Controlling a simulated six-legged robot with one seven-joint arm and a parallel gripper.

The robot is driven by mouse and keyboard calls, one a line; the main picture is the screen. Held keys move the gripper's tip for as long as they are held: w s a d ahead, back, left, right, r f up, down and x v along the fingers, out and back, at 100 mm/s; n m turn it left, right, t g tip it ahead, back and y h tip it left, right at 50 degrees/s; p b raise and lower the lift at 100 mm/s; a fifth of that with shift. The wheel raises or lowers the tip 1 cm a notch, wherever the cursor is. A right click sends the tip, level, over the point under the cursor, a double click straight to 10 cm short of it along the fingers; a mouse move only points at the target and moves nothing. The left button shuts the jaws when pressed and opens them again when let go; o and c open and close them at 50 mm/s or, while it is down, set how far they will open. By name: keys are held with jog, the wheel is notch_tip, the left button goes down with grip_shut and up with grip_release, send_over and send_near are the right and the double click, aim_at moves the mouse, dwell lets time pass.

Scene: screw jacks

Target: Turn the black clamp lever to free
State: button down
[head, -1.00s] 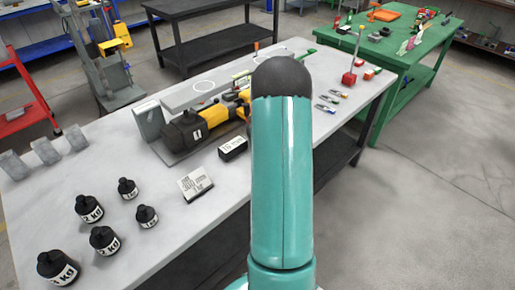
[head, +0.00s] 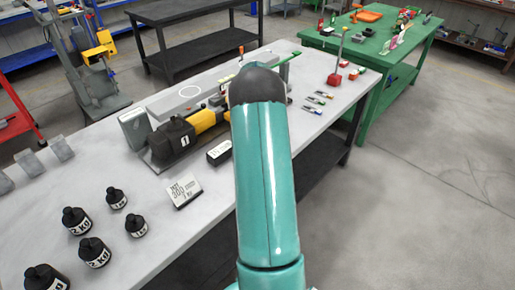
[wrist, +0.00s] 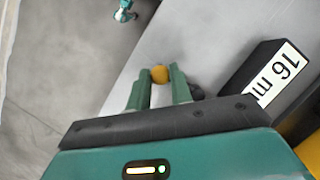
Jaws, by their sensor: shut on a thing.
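In the wrist view my gripper (wrist: 160,80) has its two green fingers closed on a small round orange-yellow knob (wrist: 159,74) at their tips. A small dark piece (wrist: 197,91) shows just right of the right finger; I cannot tell whether it is part of the black clamp lever. No lever is clearly seen. In the head view my teal arm hides the gripper and the spot where it works. A black-and-yellow device marked 1 (head: 174,141) lies on the bench left of my arm.
A black block labelled 16 mm (wrist: 267,78) lies close to the right of my fingers, also seen in the head view (head: 220,152). A printed card (head: 184,190) and several black weights (head: 77,220) stand on the grey bench (head: 150,245). A green table (head: 385,50) is behind right.

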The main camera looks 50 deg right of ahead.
jog(key=shift+d, duration=0.1)
jog(key=c, duration=1.3)
grip_release()
jog(key=v, duration=1.3)
jog(key=shift+w+r, duration=0.1)
jog(key=shift+r, duration=0.3)
